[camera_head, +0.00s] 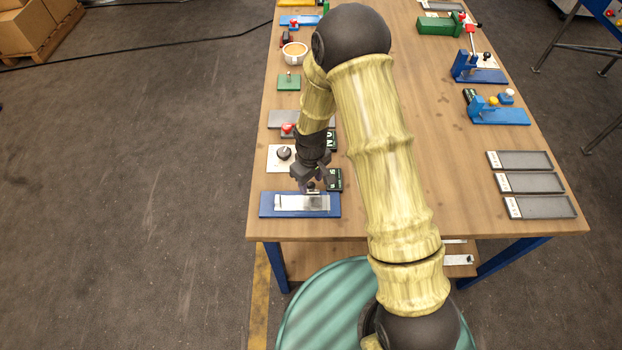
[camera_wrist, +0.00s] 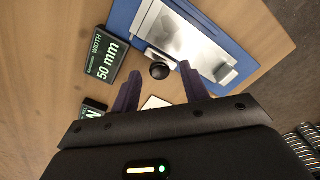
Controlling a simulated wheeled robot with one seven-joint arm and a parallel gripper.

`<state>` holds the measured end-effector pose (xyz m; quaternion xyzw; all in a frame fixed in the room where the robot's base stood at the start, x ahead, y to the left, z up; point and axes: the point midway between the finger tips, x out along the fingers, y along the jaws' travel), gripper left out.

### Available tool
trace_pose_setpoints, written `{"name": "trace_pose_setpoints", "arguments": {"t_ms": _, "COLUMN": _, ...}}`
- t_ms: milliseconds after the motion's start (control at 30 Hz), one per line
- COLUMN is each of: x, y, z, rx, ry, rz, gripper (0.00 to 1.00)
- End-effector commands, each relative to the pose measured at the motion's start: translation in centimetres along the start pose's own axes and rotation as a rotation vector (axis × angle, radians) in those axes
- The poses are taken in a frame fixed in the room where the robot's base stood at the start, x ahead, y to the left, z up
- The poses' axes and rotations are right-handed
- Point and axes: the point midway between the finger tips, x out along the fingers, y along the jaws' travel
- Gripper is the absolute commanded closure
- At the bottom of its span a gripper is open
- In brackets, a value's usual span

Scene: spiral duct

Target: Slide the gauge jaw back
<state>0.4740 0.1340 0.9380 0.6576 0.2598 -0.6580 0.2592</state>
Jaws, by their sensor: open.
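The gauge is a blue base (camera_wrist: 125,18) with a bright metal plate (camera_wrist: 185,35) on it; in the head view its blue base (camera_head: 266,210) lies near the table's front left corner. A round black knob (camera_wrist: 160,71) stands at the gauge's near edge in the wrist view, beside a small pale bar. A small grey block (camera_wrist: 227,74) sits at one end of the plate. I cannot tell which part is the sliding jaw. My gripper (camera_wrist: 157,80) is open, with its purple fingers on either side of the knob, apart from it. My gripper (camera_head: 308,186) hangs over the gauge's far edge in the head view.
A dark display reading "WIDTH 50 mm" (camera_wrist: 106,54) stands close beside the gauge. A white panel with a dark dial (camera_head: 284,153) lies behind it. Several grey trays (camera_head: 525,160) and blue fixtures line the right side. The table's middle right is clear.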

Motion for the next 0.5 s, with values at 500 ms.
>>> {"name": "trace_pose_setpoints", "arguments": {"t_ms": 500, "x": 0.66, "y": 0.03, "z": 0.01, "rx": 0.000, "ry": 0.000, "rz": 0.001, "gripper": 0.81}}
